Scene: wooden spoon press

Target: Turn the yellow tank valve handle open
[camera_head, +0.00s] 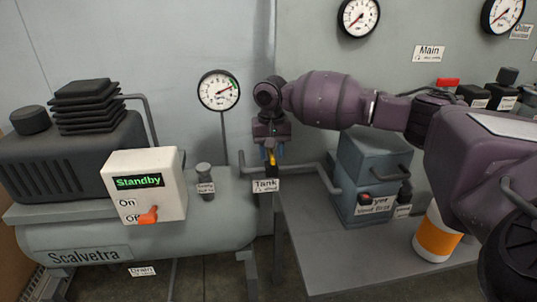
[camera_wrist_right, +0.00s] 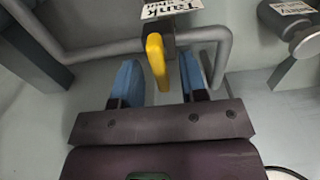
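The yellow tank valve handle (camera_wrist_right: 157,61) stands out below the Tank label in the right wrist view. In the head view a small part of the yellow handle (camera_head: 271,157) shows just above the Tank label (camera_head: 265,186). My right gripper (camera_wrist_right: 163,75) has its two blue fingers apart, one on each side of the handle. A gap shows between the handle and each finger, so the fingers do not appear to grip it. In the head view the right gripper (camera_head: 270,155) points down at the valve, partly hidden by its own wrist. My left gripper is out of view.
Grey pipes (camera_head: 315,168) run beside the valve. A compressor tank (camera_head: 160,237) with a Standby box (camera_head: 145,188) stands at left. A blue-grey dryer (camera_head: 375,165) and an orange-white cylinder (camera_head: 437,240) stand at right. A gauge (camera_head: 218,90) rises left of the gripper.

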